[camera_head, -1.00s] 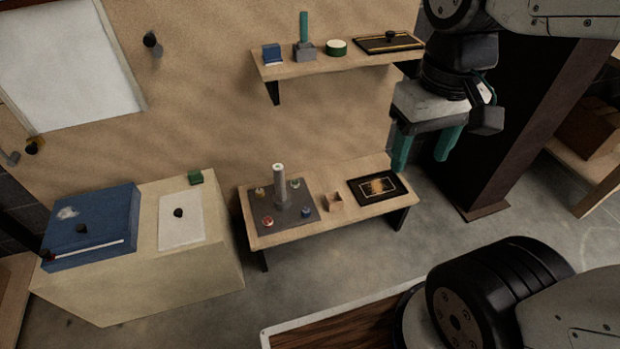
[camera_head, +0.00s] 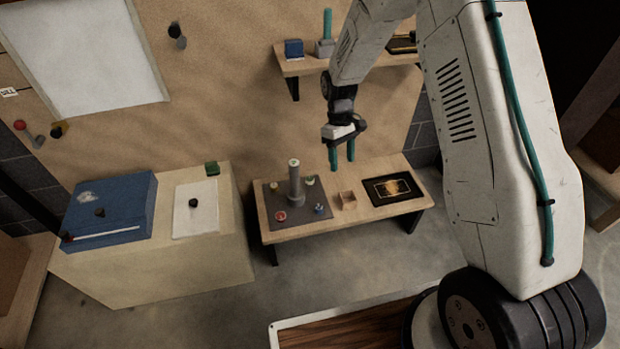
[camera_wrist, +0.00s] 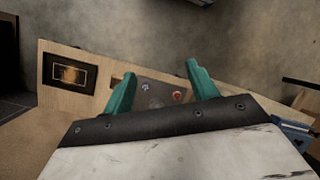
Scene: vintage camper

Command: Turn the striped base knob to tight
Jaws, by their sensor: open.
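A grey base plate (camera_head: 298,218) lies on the low wooden table with an upright grey post (camera_head: 295,185) on it. Small knobs sit near its corners: a red one (camera_head: 280,216), a blue one (camera_head: 319,209), a green one (camera_head: 309,181) and a yellowish one (camera_head: 273,186). They are too small to tell which is striped or how any is turned. My gripper (camera_head: 342,168), with teal fingers, is open and empty, above the table's back edge and right of the post. In the wrist view the red knob (camera_wrist: 177,96) and blue knob (camera_wrist: 145,88) show between the fingers (camera_wrist: 158,75).
A small open wooden box (camera_head: 347,200) and a black framed tray (camera_head: 394,189) share the low table (camera_head: 360,219). The shelf (camera_head: 300,67) above holds several objects. A cabinet (camera_head: 170,270) with a blue box (camera_head: 111,210) stands at left, with a floor gap between.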

